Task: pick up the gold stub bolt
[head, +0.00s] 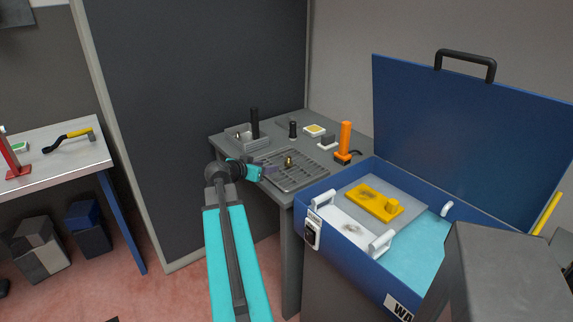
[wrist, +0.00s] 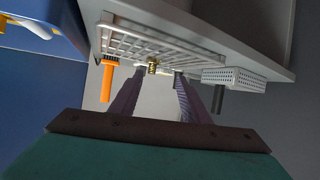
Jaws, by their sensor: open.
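The gold stub bolt (head: 289,161) stands on the grey slotted tray (head: 312,173) near the front of the grey table. It also shows in the wrist view (wrist: 153,67), where the scene appears upside down. My gripper (head: 273,169) is open and empty, just left of the bolt and apart from it in the head view. In the wrist view its two purple fingers (wrist: 157,84) are spread, and the bolt appears between and beyond their tips. The bolt's lower end is hard to make out.
A grey bin (head: 252,139) with a black cylinder and a small gold piece stands behind the tray. An orange-handled tool (head: 345,140) stands to the right. Small blocks and a black knob (head: 292,129) sit farther back. An open blue case (head: 342,230) is at front right.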

